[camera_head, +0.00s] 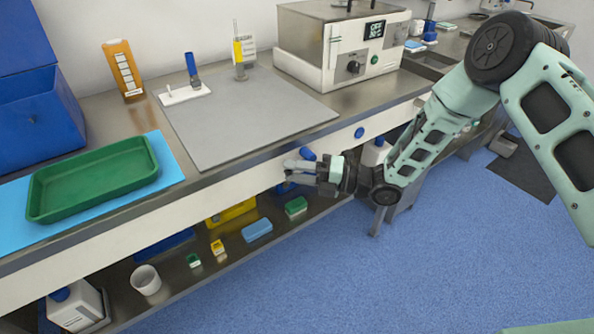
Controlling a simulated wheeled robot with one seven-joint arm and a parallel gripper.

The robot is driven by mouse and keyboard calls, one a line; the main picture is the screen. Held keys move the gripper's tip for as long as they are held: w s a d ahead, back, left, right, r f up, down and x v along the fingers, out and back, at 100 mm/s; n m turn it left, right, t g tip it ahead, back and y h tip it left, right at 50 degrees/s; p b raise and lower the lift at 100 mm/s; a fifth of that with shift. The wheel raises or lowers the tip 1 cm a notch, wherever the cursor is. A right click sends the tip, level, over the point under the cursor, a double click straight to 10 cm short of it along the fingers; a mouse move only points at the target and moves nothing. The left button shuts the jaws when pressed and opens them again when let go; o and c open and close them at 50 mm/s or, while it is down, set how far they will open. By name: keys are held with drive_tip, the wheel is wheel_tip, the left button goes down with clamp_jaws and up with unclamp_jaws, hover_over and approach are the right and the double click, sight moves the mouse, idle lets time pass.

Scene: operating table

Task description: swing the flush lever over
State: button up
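A blue lever (192,68) stands upright on a small white base plate (184,94), at the back left of the grey mat on the bench. I take it for the flush lever, but no label is readable. My gripper (299,172) is in front of the bench's front edge, below the top, pointing left. Its two grey fingers look apart with nothing visible between them. It is well away from the lever, to the right and lower. A blue knob (307,153) on the bench front shows just above the fingers.
The grey mat (240,115) is mostly bare. A yellow-marked upright instrument (239,50) stands right of the lever, and an orange bottle (123,70) left of it. A white-fronted machine (345,50) stands at the right. A green tray (92,178) lies at the left.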

clamp_jaws()
drive_tip(key=shift+f, duration=0.15)
drive_tip(key=w+d+f+n+t+h+b, duration=0.2)
drive_tip(key=n+h+b, duration=0.6)
drive_tip(key=b, duration=1.2)
drive_tip(key=shift+w+d+f+t+h, duration=0.45)
drive_tip(key=shift+d+f+h, duration=0.65)
drive_tip(key=shift+h, duration=0.5)
drive_tip(key=shift+d+r+n, duration=0.15)
drive_tip(key=shift+r+n, duration=0.1)
drive_tip(key=shift+n, duration=0.05)
unclamp_jaws()
